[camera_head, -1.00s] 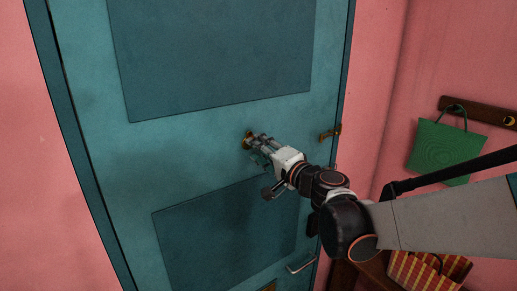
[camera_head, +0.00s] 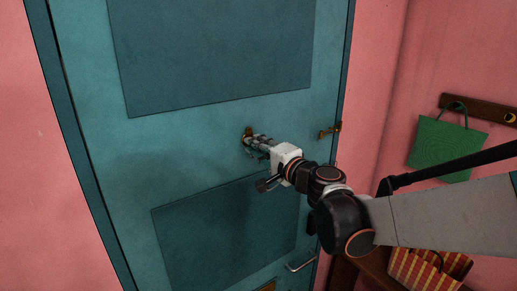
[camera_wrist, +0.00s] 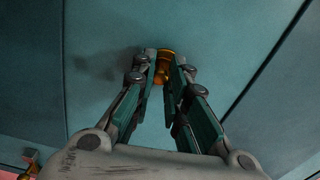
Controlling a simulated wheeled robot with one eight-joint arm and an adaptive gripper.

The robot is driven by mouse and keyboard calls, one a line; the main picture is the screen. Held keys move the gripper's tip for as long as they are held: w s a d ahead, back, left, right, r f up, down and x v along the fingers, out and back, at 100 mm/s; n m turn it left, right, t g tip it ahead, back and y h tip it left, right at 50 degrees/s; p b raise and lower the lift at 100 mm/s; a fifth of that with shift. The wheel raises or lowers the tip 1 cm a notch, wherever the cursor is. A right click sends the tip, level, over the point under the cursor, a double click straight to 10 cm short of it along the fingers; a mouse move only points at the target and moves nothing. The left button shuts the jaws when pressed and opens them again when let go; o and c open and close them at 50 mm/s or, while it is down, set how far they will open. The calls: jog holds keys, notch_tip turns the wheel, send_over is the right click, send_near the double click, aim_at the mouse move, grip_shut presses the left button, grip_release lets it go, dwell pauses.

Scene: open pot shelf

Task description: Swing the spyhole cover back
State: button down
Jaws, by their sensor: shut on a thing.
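The brass spyhole cover (camera_head: 248,132) is on the teal door (camera_head: 200,130), between its upper and lower panels. It also shows in the wrist view as a yellow-brown brass piece (camera_wrist: 165,66) between my fingertips. My gripper (camera_head: 252,140) reaches up to it from the lower right, its tips at the brass. In the wrist view my gripper (camera_wrist: 165,72) has a finger on each side of the brass and is shut on it. The fingers hide part of the cover, so I cannot tell how far it is turned.
A brass latch (camera_head: 330,130) sits at the door's right edge, and a metal handle (camera_head: 300,265) is lower down. A green bag (camera_head: 445,148) hangs from a wooden rack (camera_head: 480,109) on the pink wall. A striped bag (camera_head: 425,268) stands at the lower right.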

jog(key=shift+s+a+m, duration=0.15)
jog(key=shift+m, duration=0.45)
jog(key=c, duration=1.6)
grip_release()
jog(key=v, duration=1.2)
jog(key=shift+f, duration=0.1)
